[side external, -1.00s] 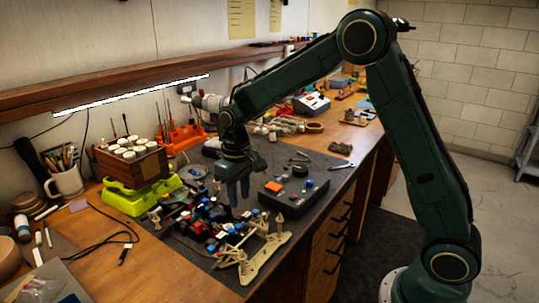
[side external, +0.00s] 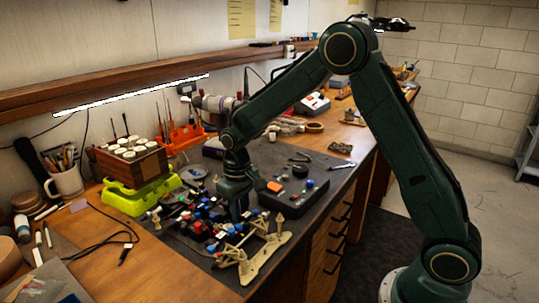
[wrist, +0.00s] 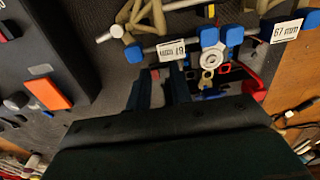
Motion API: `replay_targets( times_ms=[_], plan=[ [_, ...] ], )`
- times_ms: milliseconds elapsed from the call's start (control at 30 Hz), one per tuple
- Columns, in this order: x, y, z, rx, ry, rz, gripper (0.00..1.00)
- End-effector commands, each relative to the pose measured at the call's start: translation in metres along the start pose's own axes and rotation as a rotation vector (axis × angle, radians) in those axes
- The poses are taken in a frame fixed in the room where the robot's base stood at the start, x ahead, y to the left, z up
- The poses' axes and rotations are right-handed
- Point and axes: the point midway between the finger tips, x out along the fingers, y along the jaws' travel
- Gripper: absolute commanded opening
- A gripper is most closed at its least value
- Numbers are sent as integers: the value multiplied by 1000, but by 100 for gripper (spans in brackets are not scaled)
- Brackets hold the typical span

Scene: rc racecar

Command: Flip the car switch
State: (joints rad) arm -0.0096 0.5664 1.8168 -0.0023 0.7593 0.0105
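The RC car (side external: 215,228) is an open chassis with beige end pieces, blue and red fittings and dark rods, on the grey mat. In the wrist view its beige arms, blue blocks and white tags (wrist: 286,31) fill the top and right. I cannot pick out the switch for certain; red parts (wrist: 252,82) show right of my fingers. My gripper (wrist: 160,88) points down, its two dark fingers apart with nothing seen between them. In the side view the gripper (side external: 238,208) is low beside the car, between it and the black box; contact cannot be told.
The black box (side external: 288,193) with an orange button and knobs stands close right of my gripper. A lime-green stand (side external: 137,196) carries a wooden box of white-capped jars (side external: 128,162). Tools lie behind on the mat. A cable (side external: 105,241) and mug (side external: 66,180) are at left.

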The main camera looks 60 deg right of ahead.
Motion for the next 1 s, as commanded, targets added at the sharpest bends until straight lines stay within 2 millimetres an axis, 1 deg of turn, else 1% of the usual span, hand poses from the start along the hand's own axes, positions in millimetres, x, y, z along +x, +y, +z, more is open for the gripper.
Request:
replay_targets(
  times_ms=[267, 700, 1000],
  plan=[
    [0, 2, 0, 3, 0, -33, 0],
    [0, 7, -1, 3, 2, -197, 0],
    [0, 7, -1, 2, 3, -206, 0]
  ],
)
